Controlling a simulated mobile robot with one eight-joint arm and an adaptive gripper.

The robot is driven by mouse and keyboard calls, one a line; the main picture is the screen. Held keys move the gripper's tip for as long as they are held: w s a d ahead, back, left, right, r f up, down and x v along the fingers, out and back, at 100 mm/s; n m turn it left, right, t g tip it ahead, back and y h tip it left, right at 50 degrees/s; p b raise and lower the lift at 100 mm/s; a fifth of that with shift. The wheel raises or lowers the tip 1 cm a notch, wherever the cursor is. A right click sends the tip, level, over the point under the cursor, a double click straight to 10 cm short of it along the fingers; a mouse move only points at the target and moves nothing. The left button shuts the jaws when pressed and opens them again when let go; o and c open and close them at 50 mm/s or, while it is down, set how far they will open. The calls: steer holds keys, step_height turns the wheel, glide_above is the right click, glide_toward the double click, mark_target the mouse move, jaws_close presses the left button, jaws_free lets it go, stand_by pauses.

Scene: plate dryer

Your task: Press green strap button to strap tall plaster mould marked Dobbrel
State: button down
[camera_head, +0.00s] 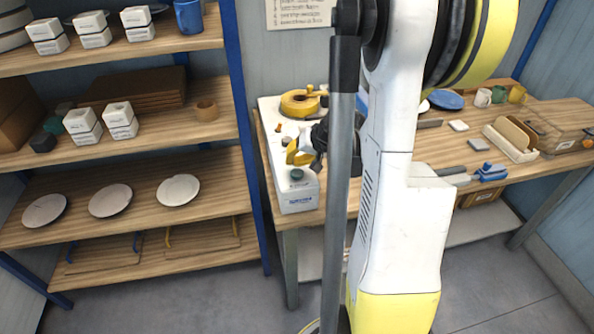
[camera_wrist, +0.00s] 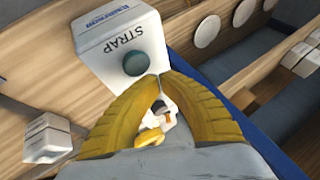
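A white strapping machine (camera_head: 298,196) stands on the near left corner of the workbench. Its end carries a dark green button (camera_head: 297,174). In the wrist view the button (camera_wrist: 136,62) sits beside the word STRAP on the white housing (camera_wrist: 105,35). My gripper (camera_head: 297,156) is just above and behind the button in the head view. In the wrist view its yellow fingertips (camera_wrist: 160,76) meet close to the button, apparently without covering it. A small white and orange thing shows between the fingers, unclear what. No mould can be read as Dobbrel; labels are too small.
Left shelves hold white moulds (camera_head: 92,28), more moulds (camera_head: 82,125) and plates (camera_head: 110,200). A yellow tape roll (camera_head: 300,102) lies on the machine's far part. The workbench (camera_head: 430,150) bears cups, a wooden rack (camera_head: 510,138) and a blue-handled tool (camera_head: 490,171).

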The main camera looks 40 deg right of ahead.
mark_target(294, 171)
steer(key=shift+r+p, duration=1.3)
steer(key=shift+r, duration=0.8)
